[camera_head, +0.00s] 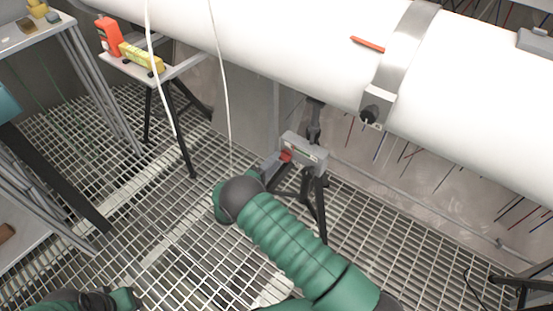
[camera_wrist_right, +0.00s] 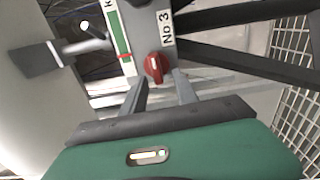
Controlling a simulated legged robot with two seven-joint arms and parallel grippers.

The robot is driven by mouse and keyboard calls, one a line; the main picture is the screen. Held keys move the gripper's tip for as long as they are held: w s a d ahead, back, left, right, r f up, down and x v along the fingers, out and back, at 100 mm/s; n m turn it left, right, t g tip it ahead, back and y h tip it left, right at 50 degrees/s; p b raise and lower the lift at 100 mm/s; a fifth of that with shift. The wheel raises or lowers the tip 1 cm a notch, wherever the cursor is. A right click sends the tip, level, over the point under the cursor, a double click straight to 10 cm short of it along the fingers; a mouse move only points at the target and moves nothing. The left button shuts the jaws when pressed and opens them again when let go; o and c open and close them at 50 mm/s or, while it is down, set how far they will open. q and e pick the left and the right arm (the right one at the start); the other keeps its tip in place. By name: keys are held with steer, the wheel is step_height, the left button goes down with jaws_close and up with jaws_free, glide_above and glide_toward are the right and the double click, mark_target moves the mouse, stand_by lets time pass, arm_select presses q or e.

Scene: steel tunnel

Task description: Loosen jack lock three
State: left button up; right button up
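The jack (camera_head: 303,152) is a grey head on dark legs standing on the grating under the white pipe. Its lock is a red knob (camera_head: 286,156), also seen in the right wrist view (camera_wrist_right: 157,67) beside a label reading "No 3". My right gripper (camera_head: 274,162) is at the knob. In the right wrist view its two grey fingers (camera_wrist_right: 160,85) are apart, with the knob between and just beyond their tips; I see no clear contact. The knob's white mark runs roughly along the fingers. Only part of my left arm shows at the bottom left; its gripper is not visible.
The white pipe (camera_head: 300,50) with a grey clamp band (camera_head: 405,45) runs above the jack. A small table (camera_head: 185,68) with a red and a yellow item stands at upper left. Shelving (camera_head: 95,75) lines the left. Two thin white cables hang in front. The grating (camera_head: 150,200) at left centre is clear.

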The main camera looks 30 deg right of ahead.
steer(key=p+v, duration=0.2)
steer(key=v, duration=1.3)
steer(key=shift+a, duration=0.2)
